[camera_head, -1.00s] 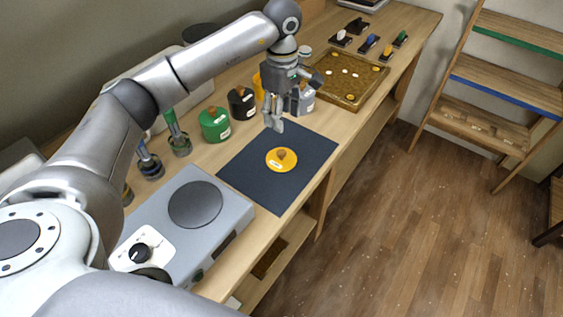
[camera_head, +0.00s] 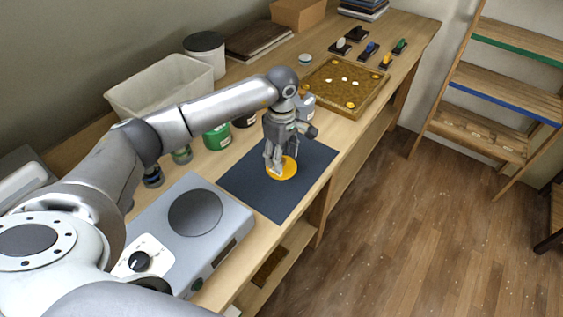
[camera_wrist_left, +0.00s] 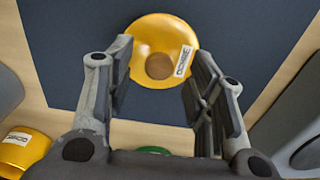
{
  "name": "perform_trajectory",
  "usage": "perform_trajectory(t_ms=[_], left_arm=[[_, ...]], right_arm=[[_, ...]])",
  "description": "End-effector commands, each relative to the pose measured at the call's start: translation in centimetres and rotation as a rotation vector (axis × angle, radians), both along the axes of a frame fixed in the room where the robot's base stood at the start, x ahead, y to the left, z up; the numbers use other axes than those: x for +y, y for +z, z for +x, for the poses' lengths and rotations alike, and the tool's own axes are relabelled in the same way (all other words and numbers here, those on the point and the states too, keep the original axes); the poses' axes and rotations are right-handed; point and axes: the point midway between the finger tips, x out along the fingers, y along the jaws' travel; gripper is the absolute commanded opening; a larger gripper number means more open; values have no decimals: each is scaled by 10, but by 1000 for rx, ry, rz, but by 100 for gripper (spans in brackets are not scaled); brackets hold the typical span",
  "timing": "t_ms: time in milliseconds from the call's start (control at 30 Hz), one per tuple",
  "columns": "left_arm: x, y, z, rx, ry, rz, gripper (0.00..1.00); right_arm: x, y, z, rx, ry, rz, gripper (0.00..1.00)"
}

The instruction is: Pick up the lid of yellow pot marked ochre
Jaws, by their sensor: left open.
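The yellow lid (camera_head: 290,168) lies flat on the dark mat (camera_head: 250,190). It also shows in the left wrist view (camera_wrist_left: 150,35), with a brown round knob (camera_wrist_left: 159,66) and a white label that seems to read OCHRE. My left gripper (camera_head: 275,170) points down over the lid and hides part of it in the head view. In the wrist view its open fingers (camera_wrist_left: 161,62) stand on either side of the knob, apart from it. The yellow pot (camera_wrist_left: 24,148), with a white label, shows at the lower left of the wrist view; the arm hides it in the head view.
A hotplate (camera_head: 215,240) stands in front of the mat. A green pot (camera_head: 217,137) and a black pot (camera_head: 244,120) stand behind it. A wooden tray (camera_head: 350,105) lies beyond the mat. The mat's right part is clear, near the table edge.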

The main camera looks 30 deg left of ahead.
Motion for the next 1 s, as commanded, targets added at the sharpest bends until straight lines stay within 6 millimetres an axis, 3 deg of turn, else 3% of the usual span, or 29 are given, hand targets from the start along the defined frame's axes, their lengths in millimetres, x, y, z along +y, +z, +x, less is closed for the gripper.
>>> perform_trajectory(t_ms=[133,367,733,1000], left_arm=[[0,-14,0,-1,0,0,49],[0,-17,1,-1,0,1,49],[0,-16,1,-2,0,1,4],[0,-16,1,-2,0,1,3]], right_arm=[[0,4,-1,2,0,0,0],[-2,4,-2,3,1,-3,0],[-6,4,-1,3,2,-7,0],[-6,3,-1,2,2,-7,0]])
